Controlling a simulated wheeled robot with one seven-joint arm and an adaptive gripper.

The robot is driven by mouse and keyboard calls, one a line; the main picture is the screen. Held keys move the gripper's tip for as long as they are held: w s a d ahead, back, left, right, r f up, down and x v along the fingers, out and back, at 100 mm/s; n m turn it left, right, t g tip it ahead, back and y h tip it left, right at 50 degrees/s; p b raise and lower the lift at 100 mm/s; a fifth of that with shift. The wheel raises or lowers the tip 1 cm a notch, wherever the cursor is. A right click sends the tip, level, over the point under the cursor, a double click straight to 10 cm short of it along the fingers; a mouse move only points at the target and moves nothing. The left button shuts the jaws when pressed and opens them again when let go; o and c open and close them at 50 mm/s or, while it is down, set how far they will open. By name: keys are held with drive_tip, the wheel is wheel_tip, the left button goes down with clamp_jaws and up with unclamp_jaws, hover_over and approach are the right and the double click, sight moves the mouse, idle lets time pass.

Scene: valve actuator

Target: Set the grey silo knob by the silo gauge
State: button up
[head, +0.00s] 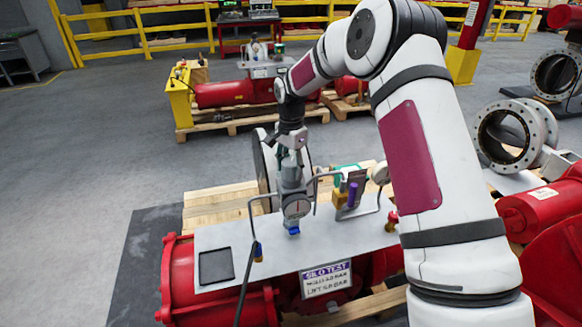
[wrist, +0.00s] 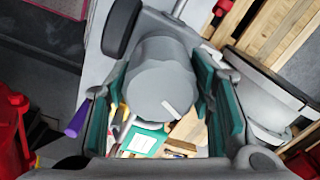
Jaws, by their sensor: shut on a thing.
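The grey silo knob (wrist: 160,92) shows in the wrist view as a round grey cap with a white mark pointing to its lower right. My gripper (head: 293,168) is above the grey regulator body (head: 293,188), pointing down. Its teal-padded fingers are shut on the knob from both sides. In the head view the gripper hides most of the knob. A small round gauge (head: 297,207) sits on the front of the regulator, under the gripper; its reading is too small to tell. A sign reading "SILO TEST" (head: 326,278) hangs below the light plate, its figures unclear.
A large round disc (head: 264,165) stands close behind the gripper, nearly edge-on. Bent grey pipes, a purple-handled part (head: 352,194) and another small gauge (head: 380,173) stand right of the regulator. The plate (head: 222,238) lies over a red actuator. Open floor is at left.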

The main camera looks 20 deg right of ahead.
sight(291, 161)
drive_tip(key=n+b, duration=0.2)
drive_tip(key=n, duration=0.1)
drive_tip(key=shift+n, duration=0.3)
drive_tip(key=shift+n+b, duration=0.95)
drive_tip(key=shift+n, duration=1.15)
drive_tip(key=o, duration=1.2)
drive_tip(key=shift+c, duration=0.2)
wheel_tip(291, 161, up, 11)
drive_tip(key=shift+f, duration=0.2)
drive_tip(key=shift+r, duration=0.7)
